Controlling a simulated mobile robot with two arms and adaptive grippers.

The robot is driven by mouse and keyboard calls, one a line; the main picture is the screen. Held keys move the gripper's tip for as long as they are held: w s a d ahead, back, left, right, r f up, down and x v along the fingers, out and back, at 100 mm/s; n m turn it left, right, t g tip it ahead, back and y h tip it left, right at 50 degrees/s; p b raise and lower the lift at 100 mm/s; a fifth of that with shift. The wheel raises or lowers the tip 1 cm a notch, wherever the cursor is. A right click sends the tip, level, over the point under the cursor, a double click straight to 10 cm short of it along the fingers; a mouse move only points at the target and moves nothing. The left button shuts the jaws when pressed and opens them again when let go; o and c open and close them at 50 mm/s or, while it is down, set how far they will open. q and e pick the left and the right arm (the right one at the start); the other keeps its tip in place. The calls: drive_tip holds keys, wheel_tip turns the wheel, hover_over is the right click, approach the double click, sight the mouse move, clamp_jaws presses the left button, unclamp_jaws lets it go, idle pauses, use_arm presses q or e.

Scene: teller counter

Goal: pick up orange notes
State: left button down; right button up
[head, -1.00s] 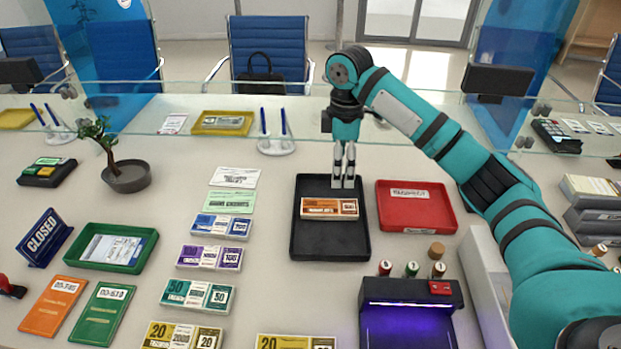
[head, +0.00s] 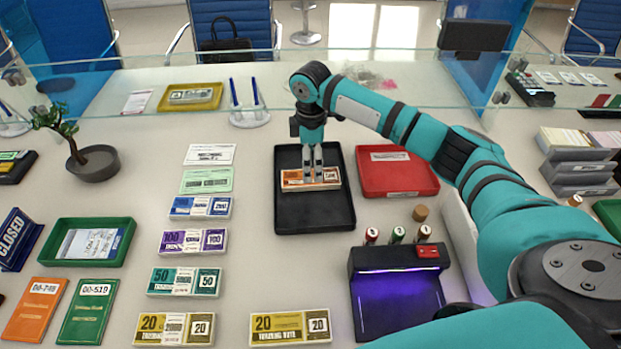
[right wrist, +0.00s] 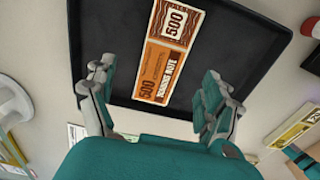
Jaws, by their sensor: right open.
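The orange notes (head: 296,180), a banded bundle marked 500, lie flat in the black tray (head: 315,213). In the right wrist view the orange notes (right wrist: 160,62) lie between my spread fingers, farther off than the fingertips. My right gripper (head: 313,178) points down over the bundle in the head view, its fingers overlapping the notes in the picture. In the right wrist view my right gripper (right wrist: 157,80) is open and empty. I cannot tell the exact height of the fingertips above the notes. My left gripper is not in view.
A red tray (head: 397,190) stands right of the black tray. A black device with a purple light (head: 397,303) stands in front. Note bundles, such as the teal one (head: 184,281), lie to the left. A glass screen (head: 420,104) crosses behind.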

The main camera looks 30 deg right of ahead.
drive_tip(key=shift+s+a+f+p, duration=0.1)
drive_tip(key=shift+f+p, duration=0.05)
drive_tip(key=shift+f, duration=1.2)
drive_tip(key=shift+s+f+p, duration=0.1)
drive_tip(key=shift+f+p, duration=0.05)
drive_tip(key=shift+f, duration=1.2)
drive_tip(key=c, duration=1.3)
